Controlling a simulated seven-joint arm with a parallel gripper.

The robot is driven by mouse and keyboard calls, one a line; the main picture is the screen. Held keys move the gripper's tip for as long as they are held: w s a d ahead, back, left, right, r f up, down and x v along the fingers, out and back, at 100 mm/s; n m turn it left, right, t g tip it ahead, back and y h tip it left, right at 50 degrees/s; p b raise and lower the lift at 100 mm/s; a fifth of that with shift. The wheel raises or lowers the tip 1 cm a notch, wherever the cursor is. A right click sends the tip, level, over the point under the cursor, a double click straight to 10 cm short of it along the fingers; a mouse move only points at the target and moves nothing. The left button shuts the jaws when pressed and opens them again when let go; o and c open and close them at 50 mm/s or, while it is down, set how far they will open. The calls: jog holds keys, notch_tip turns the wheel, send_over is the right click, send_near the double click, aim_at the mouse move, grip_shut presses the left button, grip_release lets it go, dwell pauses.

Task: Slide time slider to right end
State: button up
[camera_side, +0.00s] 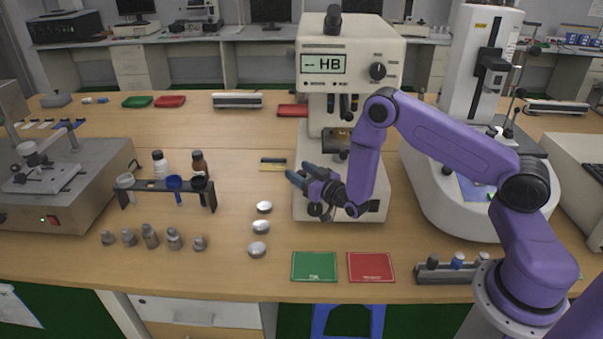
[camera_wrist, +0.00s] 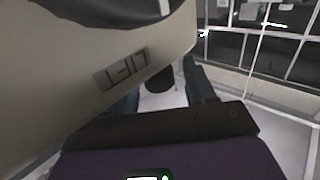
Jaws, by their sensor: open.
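A cream bench tester (camera_side: 400,45) with a screen reading "HB" stands at the centre of the table. No slider marked as time can be made out; the tester's front panel is too small to read in the side view. My gripper (camera_side: 298,172) is in front of the tester's lower column, fingers pointing left, with nothing visible held. In the wrist view the fingers of my gripper (camera_wrist: 162,88) are apart. A cream surface with an upside-down "LIFT" label (camera_wrist: 122,69) fills the upper left, partly covering the left finger. A dark rounded part (camera_wrist: 160,80) shows between the fingers.
A green tray (camera_side: 314,267) and a red tray (camera_side: 370,267) lie at the front edge. Several silver discs (camera_side: 261,227) and a bottle rack (camera_side: 165,185) are to the left. Another large white machine (camera_side: 455,175) stands close on the right.

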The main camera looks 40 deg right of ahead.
grip_shut()
jog(key=shift+s+d, duration=2)
jog(key=shift+s, duration=0.05)
grip_release()
jog(key=shift+s, duration=0.1)
jog(key=s, duration=0.7)
jog(key=shift+s, duration=0.2)
jog(key=shift+w+a, duration=0.1)
